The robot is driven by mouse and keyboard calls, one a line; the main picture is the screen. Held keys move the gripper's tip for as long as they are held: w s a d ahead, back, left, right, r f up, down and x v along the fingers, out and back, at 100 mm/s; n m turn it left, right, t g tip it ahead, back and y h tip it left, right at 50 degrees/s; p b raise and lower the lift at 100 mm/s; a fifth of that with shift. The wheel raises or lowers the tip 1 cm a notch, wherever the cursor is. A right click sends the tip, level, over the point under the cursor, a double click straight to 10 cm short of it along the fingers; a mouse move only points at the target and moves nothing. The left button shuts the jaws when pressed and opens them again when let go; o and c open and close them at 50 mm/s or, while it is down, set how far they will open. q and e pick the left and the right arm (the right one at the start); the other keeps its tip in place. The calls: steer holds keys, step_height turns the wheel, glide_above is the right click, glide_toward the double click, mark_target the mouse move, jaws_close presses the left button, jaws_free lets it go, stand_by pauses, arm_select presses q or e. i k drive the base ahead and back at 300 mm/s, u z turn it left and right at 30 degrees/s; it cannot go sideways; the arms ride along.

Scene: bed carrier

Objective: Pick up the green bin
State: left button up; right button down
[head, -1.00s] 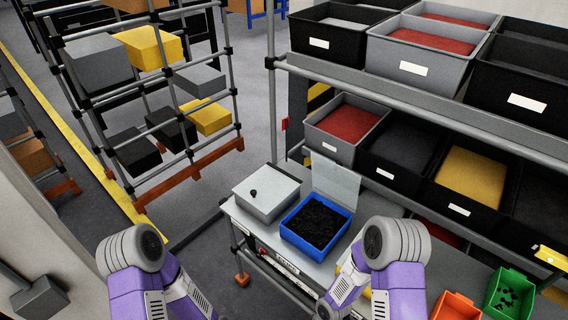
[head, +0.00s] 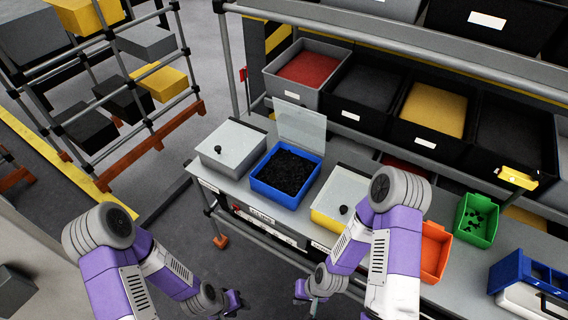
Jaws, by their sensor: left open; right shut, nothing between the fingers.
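The green bin (head: 460,217) stands on the grey worktop at the right in the head view, with several small dark parts inside. It is upright and its whole top is open to view. My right gripper (head: 299,292) is shut and empty, low in front of the worktop edge, well left of the bin. My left gripper (head: 235,302) is open at the bottom of the view, further left and well apart from the bin. Neither gripper touches the bin.
An orange bin (head: 432,252) stands just left of the green bin, partly behind my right arm. A blue bin (head: 265,186) with black contents, a yellow lidded box (head: 328,219) and another blue bin (head: 507,272) share the worktop (head: 490,255). A shelf of larger bins rises behind.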

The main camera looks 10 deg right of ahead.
mark_target(477, 221)
steer(key=u, duration=0.1)
steer(key=k, duration=1.1)
steer(key=z, duration=1.4)
steer(key=i, duration=0.55)
steer(key=z, duration=0.05)
